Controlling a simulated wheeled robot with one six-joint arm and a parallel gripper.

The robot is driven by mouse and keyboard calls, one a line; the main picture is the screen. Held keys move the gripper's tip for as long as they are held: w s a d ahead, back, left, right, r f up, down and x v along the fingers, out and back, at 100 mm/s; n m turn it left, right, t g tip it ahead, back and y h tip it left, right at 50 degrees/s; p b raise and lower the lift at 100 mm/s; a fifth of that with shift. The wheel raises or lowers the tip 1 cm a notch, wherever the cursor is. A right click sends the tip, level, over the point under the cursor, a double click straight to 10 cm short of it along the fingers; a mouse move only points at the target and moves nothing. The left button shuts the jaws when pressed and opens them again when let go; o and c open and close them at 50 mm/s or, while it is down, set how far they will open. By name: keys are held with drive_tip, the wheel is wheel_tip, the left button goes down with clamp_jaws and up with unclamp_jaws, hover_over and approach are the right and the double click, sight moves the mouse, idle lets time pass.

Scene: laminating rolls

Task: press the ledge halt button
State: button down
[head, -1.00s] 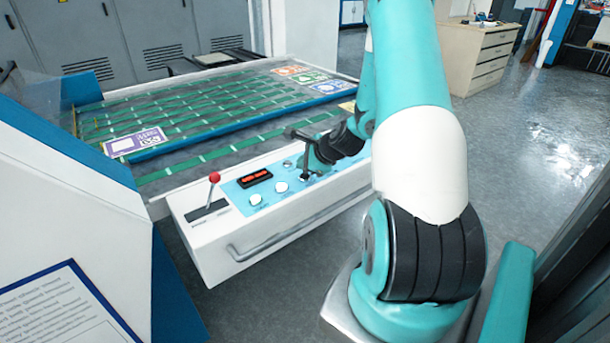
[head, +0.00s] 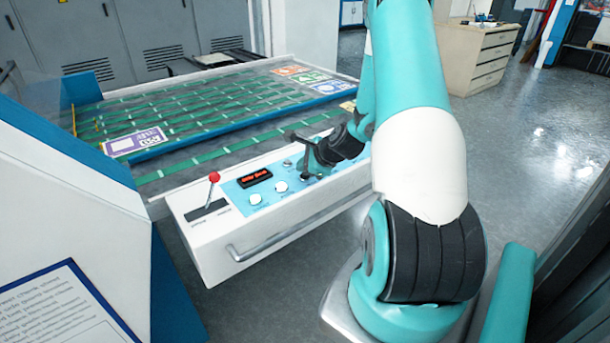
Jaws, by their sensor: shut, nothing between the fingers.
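The white ledge (head: 205,246) carries a light blue control panel (head: 233,192). On the panel are a dark display (head: 254,178) with red characters and two white round buttons, one at the left (head: 256,199) and one nearer the middle (head: 281,187). A small grey knob (head: 287,164) sits behind them. My gripper (head: 305,178) is shut and empty, pointing down at the panel to the right of the white buttons. Its tips are at or just above the panel surface; I cannot tell if they touch. I see no button marked as halt; the spot under my gripper is hidden.
A red-knobbed lever (head: 214,178) stands at the ledge's left end. A metal handle bar (head: 280,236) runs along the ledge's front. Behind lies a bed of green belts (head: 200,112) with printed sheets. A white and blue housing (head: 70,190) is at left.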

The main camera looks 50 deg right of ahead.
drive_tip(key=shift+f, duration=0.4)
idle(0.3)
drive_tip(key=shift+r+p, duration=0.6)
drive_tip(key=shift+r, duration=0.25)
drive_tip(key=shift+r, duration=0.1)
wheel_tip(320, 180, up, 5)
drive_tip(key=p, duration=0.4)
drive_tip(key=shift+p, duration=0.3)
idle(0.6)
